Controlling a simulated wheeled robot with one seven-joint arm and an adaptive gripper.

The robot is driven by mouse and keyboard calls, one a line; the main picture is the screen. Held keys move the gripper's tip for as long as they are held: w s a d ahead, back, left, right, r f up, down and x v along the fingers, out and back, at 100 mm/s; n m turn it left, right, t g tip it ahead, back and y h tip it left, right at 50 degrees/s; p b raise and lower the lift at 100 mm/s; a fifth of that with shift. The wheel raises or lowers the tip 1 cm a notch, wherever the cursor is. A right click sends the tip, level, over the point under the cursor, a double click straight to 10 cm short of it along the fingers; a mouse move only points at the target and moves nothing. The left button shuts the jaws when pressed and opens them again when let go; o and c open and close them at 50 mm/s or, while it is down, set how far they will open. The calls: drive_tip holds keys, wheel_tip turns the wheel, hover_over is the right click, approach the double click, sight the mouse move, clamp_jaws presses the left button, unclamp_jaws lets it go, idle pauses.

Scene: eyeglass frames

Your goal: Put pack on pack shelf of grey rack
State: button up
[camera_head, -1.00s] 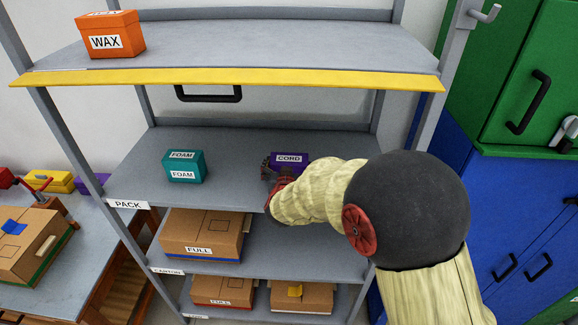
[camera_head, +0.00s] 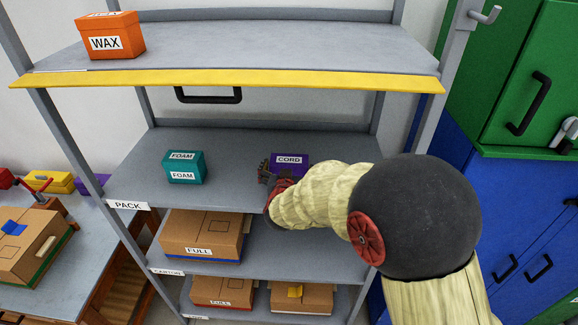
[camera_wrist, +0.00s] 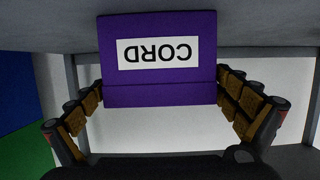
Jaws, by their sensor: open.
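The purple CORD pack (camera_head: 291,161) rests on the PACK shelf (camera_head: 236,153) of the grey rack, right of its middle. In the wrist view the pack (camera_wrist: 160,88) appears upside down, between and beyond the two fingers. My gripper (camera_head: 268,176) is at the front left of the pack, partly hidden by my arm. In the wrist view my gripper (camera_wrist: 160,112) is open, with its fingers apart on either side of the pack. The pack's lower front is hidden by my arm in the head view.
A teal FOAM box (camera_head: 184,167) stands on the same shelf to the left. An orange WAX box (camera_head: 110,36) is on the top shelf, behind a yellow front edge (camera_head: 230,81). Cartons (camera_head: 203,235) fill lower shelves. Blue and green cabinets (camera_head: 500,215) stand right.

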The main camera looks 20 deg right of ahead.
drive_tip(key=s+a+r+n+g+y, duration=0.1)
drive_tip(key=s+a+r+y, duration=0.2)
drive_tip(key=s, duration=0.4)
drive_tip(key=s+a+r+n+g+y, duration=0.1)
drive_tip(key=s+a+r+y, duration=0.1)
drive_tip(key=s+r, duration=0.3)
drive_tip(key=s+a+r+n+g+y, duration=0.1)
drive_tip(key=s+a+r+y, duration=0.15)
drive_tip(key=s, duration=0.55)
drive_tip(key=s+d+g+h, duration=0.1)
drive_tip(key=s+d, duration=0.3)
drive_tip(key=s, duration=0.6)
drive_tip(key=s+d+f+g+h, duration=0.1)
drive_tip(key=s+d+g, duration=0.3)
drive_tip(key=s, duration=0.5)
drive_tip(key=shift+s+n+h+p, duration=0.3)
drive_tip(key=shift+s+h+p, duration=0.1)
drive_tip(key=shift+h, duration=0.05)
drive_tip(key=shift+f, duration=0.15)
wheel_tip(320, 180, down, 11)
drive_tip(key=b, duration=1.1)
drive_tip(key=shift+f, duration=0.2)
